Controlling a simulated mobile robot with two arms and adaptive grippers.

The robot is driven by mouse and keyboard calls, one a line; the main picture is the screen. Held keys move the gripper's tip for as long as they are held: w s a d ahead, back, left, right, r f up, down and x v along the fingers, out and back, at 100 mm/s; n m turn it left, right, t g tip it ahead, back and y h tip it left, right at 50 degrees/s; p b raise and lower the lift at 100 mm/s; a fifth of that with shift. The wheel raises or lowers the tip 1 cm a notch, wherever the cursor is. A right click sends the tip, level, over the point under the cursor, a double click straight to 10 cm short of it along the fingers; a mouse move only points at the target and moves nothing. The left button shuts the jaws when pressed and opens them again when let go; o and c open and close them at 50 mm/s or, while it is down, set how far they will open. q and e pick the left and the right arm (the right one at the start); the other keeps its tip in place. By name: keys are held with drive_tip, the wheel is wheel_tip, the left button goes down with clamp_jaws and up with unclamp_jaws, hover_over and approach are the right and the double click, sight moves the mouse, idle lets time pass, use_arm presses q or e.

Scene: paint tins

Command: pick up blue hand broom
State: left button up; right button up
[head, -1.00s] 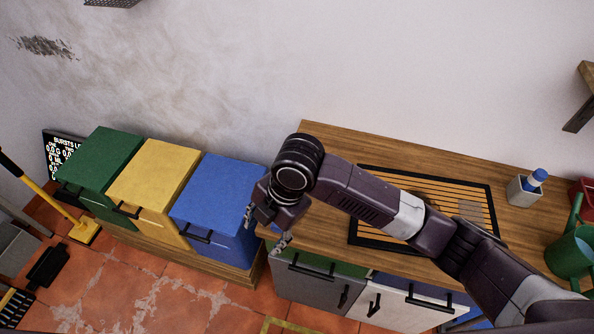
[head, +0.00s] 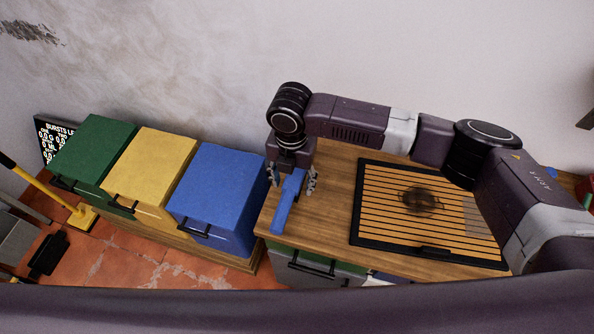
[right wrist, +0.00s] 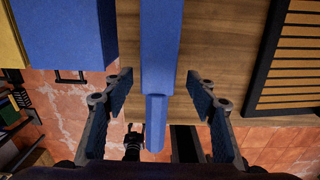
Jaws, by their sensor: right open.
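The blue hand broom (head: 286,203) lies on the left end of the wooden counter (head: 335,222), pointing towards its front edge. In the right wrist view the broom (right wrist: 161,45) runs down the middle, and its narrower end (right wrist: 155,120) reaches past the counter edge. My right gripper (head: 292,182) is open above the counter, with one finger on each side of the broom. In the right wrist view the fingers (right wrist: 158,77) show clear gaps to the broom on both sides. My left gripper is not in view.
A blue bin (head: 215,193), a yellow bin (head: 152,170) and a green bin (head: 95,150) stand left of the counter. A black-framed slatted panel (head: 385,205) lies on the counter to the right. Counter between broom and panel is clear.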

sight(292, 182)
drive_tip(key=f, duration=0.2)
drive_tip(key=shift+w+a+f, duration=0.1)
drive_tip(key=shift+w+f, duration=0.2)
drive_tip(key=shift+s+f, duration=0.1)
drive_tip(key=shift+f, duration=0.2)
drive_tip(key=shift+c, duration=1.8)
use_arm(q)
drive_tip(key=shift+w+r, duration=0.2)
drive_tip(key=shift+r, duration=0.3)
use_arm(e)
clamp_jaws()
drive_tip(key=shift+r, duration=0.15)
drive_tip(key=shift+r, duration=0.6)
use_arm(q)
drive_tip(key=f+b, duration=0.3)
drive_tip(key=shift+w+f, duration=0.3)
use_arm(e)
wheel_tip(292, 182, up, 19)
drive_tip(key=shift+f, duration=0.2)
